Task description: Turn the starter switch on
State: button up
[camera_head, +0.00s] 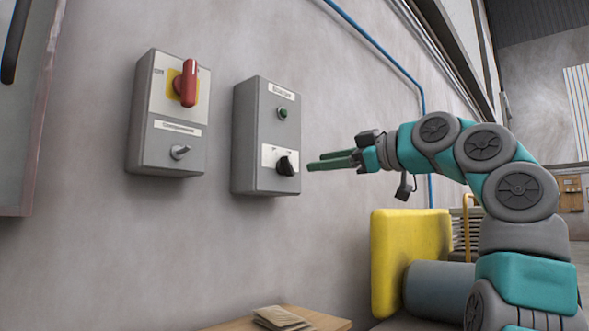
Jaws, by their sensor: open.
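The starter box (254,137) is a grey box on the wall, with a small label at its top that is hard to read. A black rotary switch (287,166) sits on a white plate low on its front. A dark green button or lamp (282,113) is above the switch. My gripper (312,162) is just right of the black switch, its two greenish fingers apart and pointing left at it. The fingers look empty. A small gap seems to lie between fingertips and switch, but the depth is hard to judge.
Left of the starter box, another grey box (142,149) carries a red rotary handle (187,83) and a small silver switch (180,152). A blue pipe (374,41) runs along the wall. Below are a wooden top with flat brown pieces (281,318) and a yellow block (397,240).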

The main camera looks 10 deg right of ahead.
aim_at(291, 166)
jog(key=shift+p+x, duration=0.7)
jog(key=shift+x, duration=3.2)
jog(key=shift+c, duration=0.3)
grip_shut()
